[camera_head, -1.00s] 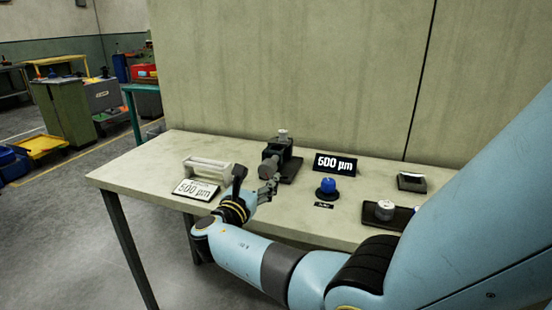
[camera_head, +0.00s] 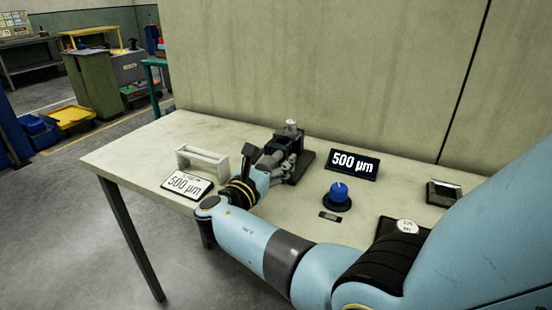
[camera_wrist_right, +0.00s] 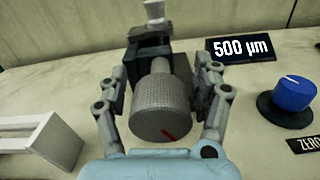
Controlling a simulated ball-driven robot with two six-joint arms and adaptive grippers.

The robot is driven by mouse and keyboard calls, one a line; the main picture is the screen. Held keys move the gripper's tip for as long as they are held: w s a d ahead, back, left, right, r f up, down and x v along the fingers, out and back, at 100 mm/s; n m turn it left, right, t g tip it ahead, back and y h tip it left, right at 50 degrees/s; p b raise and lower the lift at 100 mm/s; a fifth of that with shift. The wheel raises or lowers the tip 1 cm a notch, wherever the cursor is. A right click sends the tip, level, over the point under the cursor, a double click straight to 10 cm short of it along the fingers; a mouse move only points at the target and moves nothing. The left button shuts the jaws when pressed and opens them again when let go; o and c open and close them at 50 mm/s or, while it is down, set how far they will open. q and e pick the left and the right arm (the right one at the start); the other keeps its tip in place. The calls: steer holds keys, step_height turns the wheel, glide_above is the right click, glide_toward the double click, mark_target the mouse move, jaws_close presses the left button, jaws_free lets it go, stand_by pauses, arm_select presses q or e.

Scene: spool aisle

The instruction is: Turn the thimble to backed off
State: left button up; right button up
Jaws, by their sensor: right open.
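The thimble (camera_wrist_right: 160,105) is a grey knurled cylinder with a red mark on its end face, low and right of centre, in the right wrist view. It sits on a dark fixture (camera_wrist_right: 150,45) with a light knob on top; the fixture also shows in the head view (camera_head: 298,140). My right gripper (camera_wrist_right: 163,82) is open, with one finger on each side of the thimble; small gaps seem to show, but contact is hard to tell. In the head view my right gripper (camera_head: 278,160) largely hides the thimble. My left gripper is not in view.
A black display (camera_head: 353,165) reads 500 µm, and a white card (camera_head: 187,184) also reads 500 µm. A blue knob (camera_head: 339,192) stands right of the fixture, with a ZERO label (camera_wrist_right: 304,146) in front. A white open holder (camera_head: 203,160) is at the left.

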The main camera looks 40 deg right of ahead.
jaws_close()
stand_by(0.3)
stand_by(0.3)
